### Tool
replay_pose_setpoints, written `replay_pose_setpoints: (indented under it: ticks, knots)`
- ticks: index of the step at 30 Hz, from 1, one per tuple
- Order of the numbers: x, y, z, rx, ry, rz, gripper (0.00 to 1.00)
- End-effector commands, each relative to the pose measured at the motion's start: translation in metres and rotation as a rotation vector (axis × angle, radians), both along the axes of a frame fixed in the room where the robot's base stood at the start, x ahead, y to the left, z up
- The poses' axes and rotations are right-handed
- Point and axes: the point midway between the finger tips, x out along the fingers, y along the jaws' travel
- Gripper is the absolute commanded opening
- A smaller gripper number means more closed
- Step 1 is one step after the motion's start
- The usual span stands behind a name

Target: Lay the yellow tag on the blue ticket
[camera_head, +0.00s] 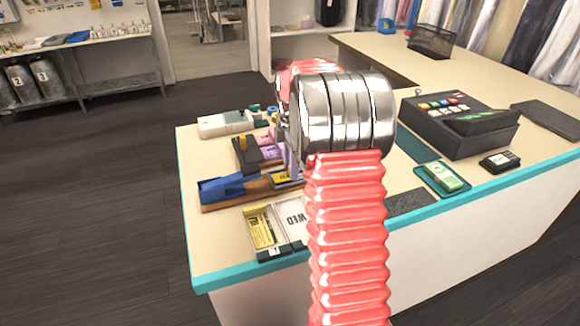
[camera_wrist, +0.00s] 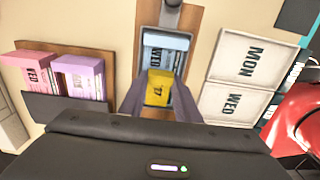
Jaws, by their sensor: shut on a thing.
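The yellow tag (camera_wrist: 158,88) has dark print and sits between the two grey fingers of my gripper (camera_wrist: 157,102), which is shut on it. In the head view the yellow tag (camera_head: 282,177) shows just left of my arm, over the wooden board. The pale blue ticket (camera_wrist: 163,55), with dark print, lies in a holder on the wooden board, just beyond the tag in the wrist view. The tag covers part of the blue ticket's near side. I cannot tell whether they touch. The ticket is not clear in the head view.
A blue device (camera_head: 228,187) stands on the board's left end. A rack with pink (camera_wrist: 78,78) and purple cards stands left in the wrist view. White MON (camera_wrist: 245,58) and WED (camera_wrist: 232,101) cards lie right. Another yellow card (camera_head: 262,228) lies near the counter's front edge.

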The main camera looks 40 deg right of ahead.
Motion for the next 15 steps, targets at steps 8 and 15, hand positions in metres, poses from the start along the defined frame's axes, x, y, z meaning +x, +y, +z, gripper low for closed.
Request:
replay_pose_setpoints:
  ticks: [8, 15]
  knots:
    - [0.0000, 0.0002, 0.0000, 0.000, 0.000, 0.000, 0.46]
    - [0.0000, 0.0002, 0.0000, 0.000, 0.000, 0.000, 0.51]
